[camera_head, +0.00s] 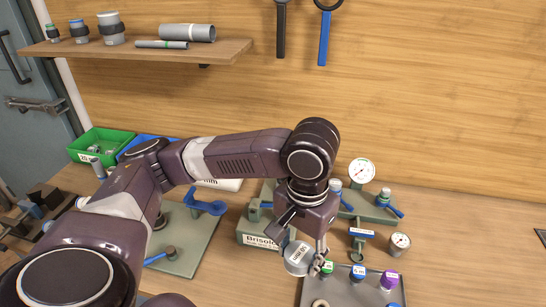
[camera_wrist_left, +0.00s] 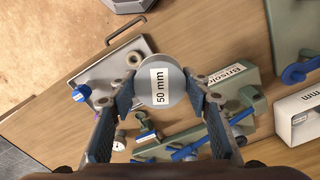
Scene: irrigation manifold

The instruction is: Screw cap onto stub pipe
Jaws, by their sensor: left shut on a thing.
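A round grey cap (camera_wrist_left: 160,87) with a white "50 mm" label sits between the fingers of my left gripper (camera_wrist_left: 163,100) in the left wrist view. In the head view the cap (camera_head: 298,258) shows below my left gripper (camera_head: 305,244), in front of the grey-green block (camera_head: 256,232) marked "Brisol…". My left gripper is shut on the cap, its label facing the wrist camera. I cannot make out which part is the stub pipe; what lies behind the cap is hidden. My right gripper is not in view.
A grey tray (camera_head: 342,297) with blue- and purple-topped fittings stands right of the cap. Behind it are a green manifold (camera_head: 372,208) with blue levers, a gauge (camera_head: 361,171) and a loose gauge (camera_head: 399,243). A green bin (camera_head: 96,140) is at left. The table's right side is mostly clear.

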